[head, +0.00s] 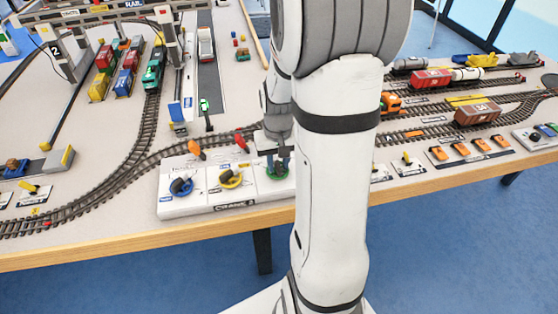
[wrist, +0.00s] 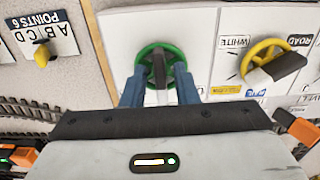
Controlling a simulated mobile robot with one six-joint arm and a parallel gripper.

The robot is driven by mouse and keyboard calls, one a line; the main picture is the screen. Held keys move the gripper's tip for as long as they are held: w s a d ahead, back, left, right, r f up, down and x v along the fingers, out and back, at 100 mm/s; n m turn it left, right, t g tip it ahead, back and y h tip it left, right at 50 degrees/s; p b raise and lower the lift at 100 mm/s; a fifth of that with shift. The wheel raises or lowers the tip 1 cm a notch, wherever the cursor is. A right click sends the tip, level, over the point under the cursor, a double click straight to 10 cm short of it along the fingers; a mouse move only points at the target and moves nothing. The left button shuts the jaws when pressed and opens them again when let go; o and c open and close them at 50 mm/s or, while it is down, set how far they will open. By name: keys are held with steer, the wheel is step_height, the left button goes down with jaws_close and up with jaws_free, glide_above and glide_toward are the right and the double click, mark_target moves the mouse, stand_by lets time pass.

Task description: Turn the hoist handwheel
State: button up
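A white control panel (head: 205,207) at the table's front edge carries three handwheels: a blue one (head: 181,186), a yellow one (head: 231,178) and a green one (wrist: 143,64). I cannot read which is the hoist wheel. My gripper (head: 277,165) is over the green wheel at the panel's right end. In the wrist view my gripper (wrist: 160,88) has its two blue fingers apart, with the green wheel's dark crank bar between them. A gap shows beside the bar. The fingers cover the wheel's near rim. The yellow wheel also shows in the wrist view (wrist: 265,62).
Orange (head: 196,149) and red (head: 242,142) levers stand behind the panel. Model track (head: 125,177) curves past its left side. A yellow points lever (wrist: 41,55) is left of the green wheel in the wrist view. Train wagons (head: 480,113) stand at the right.

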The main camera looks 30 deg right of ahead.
mark_target(278, 164)
steer(key=shift+o, duration=0.4)
steer(key=shift+r, duration=0.15)
step_height(278, 164, up, 6)
steer(key=shift+r+p, duration=0.2)
steer(key=shift+p, duration=0.15)
steer(key=shift+r, duration=0.6)
steer(key=shift+a, duration=0.1)
